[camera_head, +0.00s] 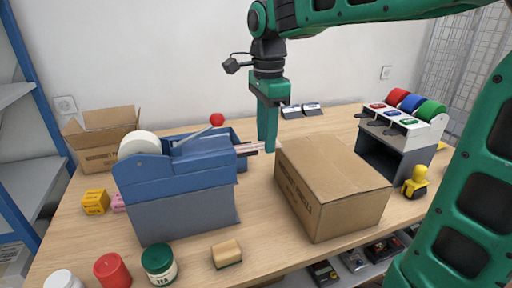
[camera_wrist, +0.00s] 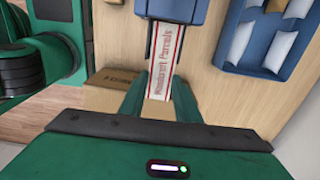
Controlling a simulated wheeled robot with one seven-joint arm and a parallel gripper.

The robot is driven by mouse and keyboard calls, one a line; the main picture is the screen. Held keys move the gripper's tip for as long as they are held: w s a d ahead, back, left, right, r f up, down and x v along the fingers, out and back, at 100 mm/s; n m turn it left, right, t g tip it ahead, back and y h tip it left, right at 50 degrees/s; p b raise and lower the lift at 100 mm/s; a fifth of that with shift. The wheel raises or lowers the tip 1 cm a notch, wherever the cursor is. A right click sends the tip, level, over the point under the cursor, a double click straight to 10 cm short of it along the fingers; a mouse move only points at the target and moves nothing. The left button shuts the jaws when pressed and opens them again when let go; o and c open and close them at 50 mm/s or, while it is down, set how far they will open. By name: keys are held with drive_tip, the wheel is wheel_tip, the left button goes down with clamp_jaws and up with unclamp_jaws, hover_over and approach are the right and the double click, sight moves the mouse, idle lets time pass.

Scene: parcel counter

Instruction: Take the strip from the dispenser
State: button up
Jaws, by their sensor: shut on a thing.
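The dispenser (camera_head: 177,185) is a blue and grey machine with a white roll (camera_head: 140,146) and a lever ending in a red knob (camera_head: 217,120). It stands left of the middle of the counter. A white strip with red edges and red lettering (camera_wrist: 166,50) sticks out of its right side; it also shows in the head view (camera_head: 249,147). My gripper (camera_head: 268,148) is at the free end of the strip. In the wrist view my gripper (camera_wrist: 159,98) is shut on the strip, which runs straight back to the blue dispenser mouth (camera_wrist: 172,10).
A closed cardboard box (camera_head: 330,185) stands just right of my gripper. An open box (camera_head: 105,138) is at the back left. A tape rack with coloured rolls (camera_head: 400,135) is on the right. A blue tray (camera_wrist: 235,60) lies behind the dispenser. Jars and a sponge (camera_head: 227,254) stand in front.

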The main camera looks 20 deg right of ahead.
drive_tip(key=shift+d+r, duration=0.35)
drive_tip(key=shift+r, duration=0.4)
drive_tip(key=shift+d+r, duration=0.3)
drive_tip(key=shift+r, duration=0.45)
drive_tip(key=shift+r, duration=0.15)
wheel_tip(320, 180, up, 9)
drive_tip(key=a, duration=0.1)
drive_tip(key=shift+a, duration=0.15)
